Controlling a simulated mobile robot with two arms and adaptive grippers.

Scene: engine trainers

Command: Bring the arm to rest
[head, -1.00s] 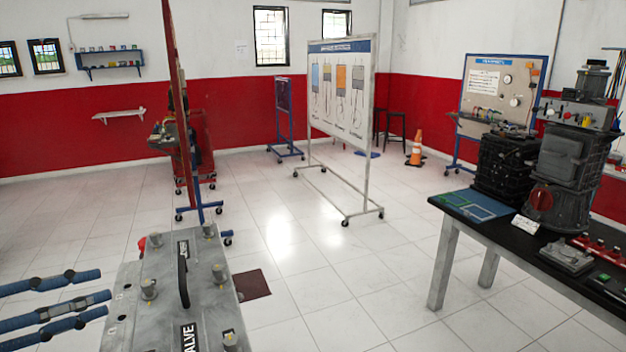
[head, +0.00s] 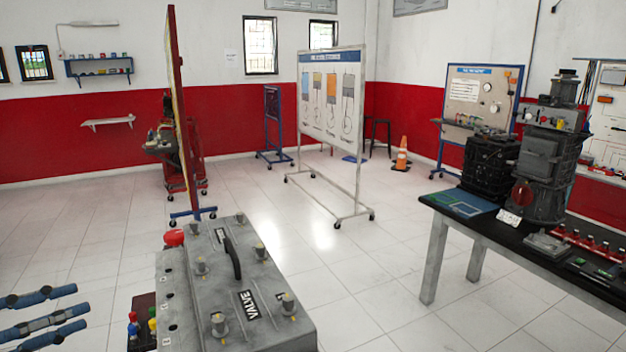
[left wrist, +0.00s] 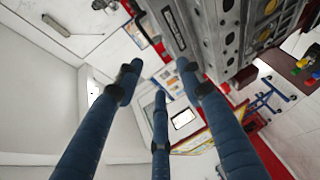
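My left gripper (head: 80,308) is at the lower left of the head view. Its blue fingers point right, with gaps between them. In the left wrist view the three fingers (left wrist: 160,78) are spread apart, with nothing held between them. A grey engine block with a "VALVE" label and a black handle (head: 232,260) stands to the right of the fingers in the head view, apart from them. What looks like the same block (left wrist: 215,35) shows at the top of the left wrist view, beyond the fingertips. My right gripper is in neither view.
A black-topped table (head: 455,208) with engine parts stands at the right. A white-framed poster board (head: 330,100) and a tall panel on a wheeled stand (head: 181,110) are in the middle distance. An orange cone (head: 402,155) stands behind. Tiled floor between is clear.

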